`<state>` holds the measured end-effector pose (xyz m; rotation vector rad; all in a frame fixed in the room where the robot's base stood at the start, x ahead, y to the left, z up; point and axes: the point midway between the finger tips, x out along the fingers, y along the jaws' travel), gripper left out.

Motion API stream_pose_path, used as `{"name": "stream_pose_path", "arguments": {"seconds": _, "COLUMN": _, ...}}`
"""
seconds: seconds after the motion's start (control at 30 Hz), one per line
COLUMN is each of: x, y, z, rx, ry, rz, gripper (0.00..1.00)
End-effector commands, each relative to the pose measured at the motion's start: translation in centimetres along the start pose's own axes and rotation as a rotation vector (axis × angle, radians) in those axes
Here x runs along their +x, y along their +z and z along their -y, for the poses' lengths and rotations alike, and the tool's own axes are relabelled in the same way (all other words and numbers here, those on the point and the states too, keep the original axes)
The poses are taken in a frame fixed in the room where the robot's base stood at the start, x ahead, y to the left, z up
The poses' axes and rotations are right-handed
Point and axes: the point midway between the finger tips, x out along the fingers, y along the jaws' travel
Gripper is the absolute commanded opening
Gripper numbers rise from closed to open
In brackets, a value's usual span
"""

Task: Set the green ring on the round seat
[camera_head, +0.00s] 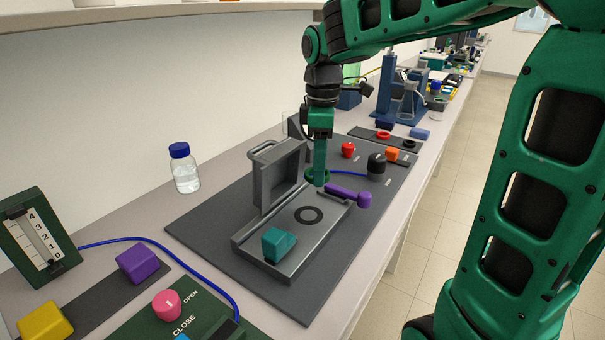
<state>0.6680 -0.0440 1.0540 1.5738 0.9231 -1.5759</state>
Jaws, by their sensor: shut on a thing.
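My gripper (319,182) points straight down and is shut on the green ring (313,175), at the far end of the grey rig. The ring shows partly behind the fingers and looks held above the rig's base. The round seat (308,215) is a dark ring mark on the flat grey base plate (289,237), nearer to the camera than the gripper. The seat is bare. The rig's hinged lid (280,177) stands open on the left.
A teal block (278,244) sits at the rig's near end. A purple lever (347,195) juts out at the right. Red (347,149), black (376,166) and orange (392,154) parts stand behind. A blue-capped bottle (184,170) is at left.

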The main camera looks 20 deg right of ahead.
Motion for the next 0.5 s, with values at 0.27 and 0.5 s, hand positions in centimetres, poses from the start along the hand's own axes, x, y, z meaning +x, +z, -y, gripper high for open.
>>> {"name": "stream_pose_path", "arguments": {"seconds": 0.27, "x": 0.1, "y": -1.2, "z": 0.9, "rx": -0.025, "ry": -0.001, "rz": 0.0, "gripper": 0.24}}
{"name": "stream_pose_path", "arguments": {"seconds": 0.5, "x": 0.8, "y": -2.1, "z": 4.5, "rx": -0.07, "ry": -0.009, "rz": 0.001, "gripper": 0.24}}
